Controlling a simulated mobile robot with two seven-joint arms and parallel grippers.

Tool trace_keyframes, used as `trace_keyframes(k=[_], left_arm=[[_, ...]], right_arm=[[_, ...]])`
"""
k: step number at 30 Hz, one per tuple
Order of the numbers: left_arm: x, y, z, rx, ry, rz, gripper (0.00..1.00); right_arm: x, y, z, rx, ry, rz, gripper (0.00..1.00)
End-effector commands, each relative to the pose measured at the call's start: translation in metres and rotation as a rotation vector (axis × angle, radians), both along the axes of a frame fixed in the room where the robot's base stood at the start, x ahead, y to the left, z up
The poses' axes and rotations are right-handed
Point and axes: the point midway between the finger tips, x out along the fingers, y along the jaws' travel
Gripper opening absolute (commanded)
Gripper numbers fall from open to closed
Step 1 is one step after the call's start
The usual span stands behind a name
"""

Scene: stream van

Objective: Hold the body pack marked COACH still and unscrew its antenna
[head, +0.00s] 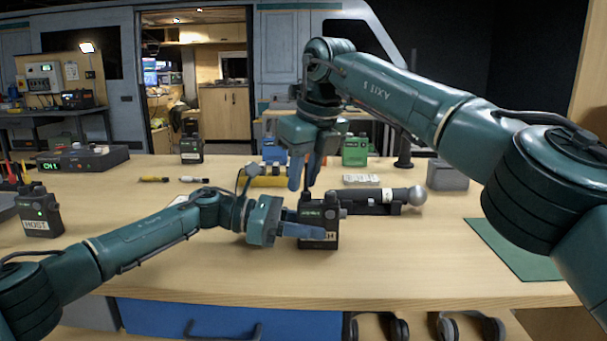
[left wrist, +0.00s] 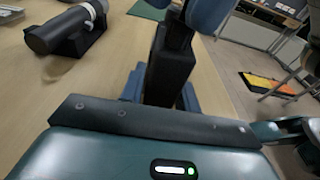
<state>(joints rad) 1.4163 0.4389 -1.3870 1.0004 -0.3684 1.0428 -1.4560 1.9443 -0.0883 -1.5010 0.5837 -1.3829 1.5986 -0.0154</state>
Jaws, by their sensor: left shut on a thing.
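The black body pack (head: 318,212) stands upright near the middle of the bench. Its label is partly covered by a finger, with only the last letters showing. My left gripper (head: 310,225) is shut on the pack from the left, low on its body. In the left wrist view the pack (left wrist: 169,72) sits between my blue left fingers (left wrist: 160,92). My right gripper (head: 305,172) comes from above, its blue fingers pointing down on either side of the thin dark antenna on the pack's top. Whether the fingers touch the antenna is too small to tell.
A dark microphone with a silver ball end (head: 400,196) lies in a cradle just right of the pack. A green mat (head: 520,248) lies at the right. The bench front is clear.

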Motion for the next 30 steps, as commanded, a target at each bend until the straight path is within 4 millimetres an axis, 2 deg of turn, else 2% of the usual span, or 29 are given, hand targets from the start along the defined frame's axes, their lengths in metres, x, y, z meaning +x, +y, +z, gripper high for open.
trace_keyframes(k=[8,16,26,30], left_arm=[[0.0000,0.0002,0.0002,-0.001,0.000,0.000,0.06],[0.0001,0.0002,0.0002,0.000,0.000,0.000,0.06],[0.0001,0.0002,0.0001,0.000,0.000,0.000,0.06],[0.0001,0.0002,0.0001,0.000,0.000,0.000,0.06]], right_arm=[[0.0001,-0.0002,0.0003,-0.001,-0.001,-0.027,0.23],[0.0007,-0.0012,0.0002,-0.001,-0.001,-0.309,0.23],[0.0010,-0.0016,0.0001,0.000,0.000,-0.356,0.23],[0.0010,-0.0018,0.0003,-0.002,-0.002,-0.481,0.23]])
